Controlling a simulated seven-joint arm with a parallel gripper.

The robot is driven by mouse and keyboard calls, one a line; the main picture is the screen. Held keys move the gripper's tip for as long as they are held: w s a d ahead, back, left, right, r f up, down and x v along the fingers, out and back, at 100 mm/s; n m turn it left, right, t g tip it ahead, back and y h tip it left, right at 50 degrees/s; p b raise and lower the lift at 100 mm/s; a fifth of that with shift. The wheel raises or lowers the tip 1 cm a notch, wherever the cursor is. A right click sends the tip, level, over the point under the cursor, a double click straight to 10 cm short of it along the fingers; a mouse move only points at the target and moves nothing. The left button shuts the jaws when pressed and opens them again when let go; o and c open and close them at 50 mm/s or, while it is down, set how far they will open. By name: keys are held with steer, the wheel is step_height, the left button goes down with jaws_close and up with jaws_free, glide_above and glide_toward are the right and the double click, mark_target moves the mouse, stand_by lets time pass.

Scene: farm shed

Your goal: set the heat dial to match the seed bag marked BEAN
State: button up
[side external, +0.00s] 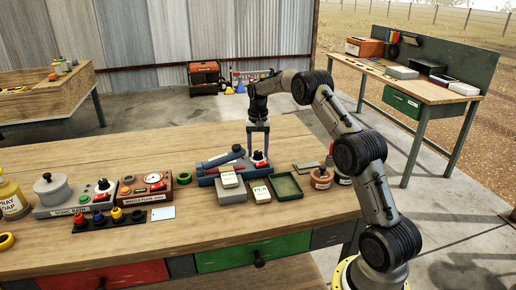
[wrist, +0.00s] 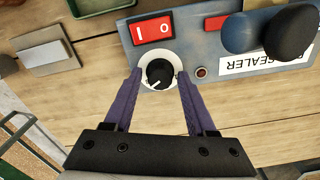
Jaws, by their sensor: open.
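The heat dial, a black knob on a white round plate (wrist: 147,84), sits on the blue-grey sealer (wrist: 193,40); its white pointer line points down and slightly left in the wrist view. My gripper (wrist: 160,74) is open, its purple fingers on either side of the dial; I cannot tell whether they touch it. In the side view my gripper (side external: 259,158) points down over the right end of the sealer (side external: 207,180). Pale seed bags stand in front: one (side external: 259,191) seems marked PEA, and the writing on another (side external: 229,177) is too small to read. I cannot make out BEAN.
A red rocker switch (wrist: 151,30) and small red lamp (wrist: 202,72) flank the dial. A dark rounded handle (wrist: 291,34) rises over the sealer's label. A green tray (side external: 286,186) lies right of the bags. A nozzle device (side external: 146,188) stands left. The front bench strip is mostly clear.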

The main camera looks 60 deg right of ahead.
mark_target(258, 152)
step_height(258, 152, up, 14)
stand_by(0.5)
steer(key=shift+f, duration=0.1)
steer(key=s+a+r+n+t, duration=0.2)
steer(key=a+r, duration=0.9)
steer(key=r, duration=0.2)
steer(key=s+a+r+n+t, duration=0.1)
steer(key=s+a+r, duration=0.25)
steer(key=a, duration=0.25)
steer(key=s+a+r+n, duration=0.2)
steer(key=s+a, duration=0.3)
steer(key=s+a+f+n+t, duration=0.25)
steer(key=s+a, duration=0.45)
steer(key=s, duration=0.6)
steer(key=s+a+f+n, duration=0.2)
steer(key=s+f+n, duration=0.2)
steer(key=f, duration=0.9)
steer(key=s, duration=0.3)
steer(key=shift+s+a+f+n, duration=0.15)
steer(key=shift+s+f+n, duration=0.05)
steer(key=shift+s+n, duration=0.15)
